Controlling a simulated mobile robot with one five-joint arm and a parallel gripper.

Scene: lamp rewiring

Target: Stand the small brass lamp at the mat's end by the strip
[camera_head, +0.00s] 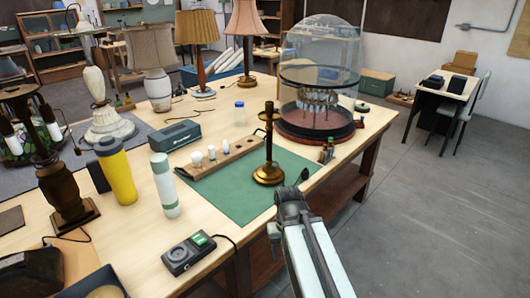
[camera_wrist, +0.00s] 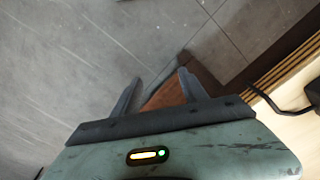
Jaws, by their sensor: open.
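The small brass lamp (camera_head: 268,172), a dark candlestick shape with a shiny round base and no shade, stands upright on the green mat (camera_head: 235,203), towards its right part. A wooden strip (camera_head: 228,159) with several bulbs in it lies along the mat's far left edge. My gripper (camera_wrist: 160,76) is open and empty in the wrist view, with floor and the table's side beyond its fingers. In the head view my arm's end is by the table's front edge, nearer than the lamp and apart from it. The lamp does not show in the wrist view.
A glass dome (camera_head: 318,85) on a round base stands behind the lamp. A yellow bottle (camera_head: 117,170), a white flask (camera_head: 164,186) and a black meter (camera_head: 188,253) stand left of the mat. The mat's front left part is clear.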

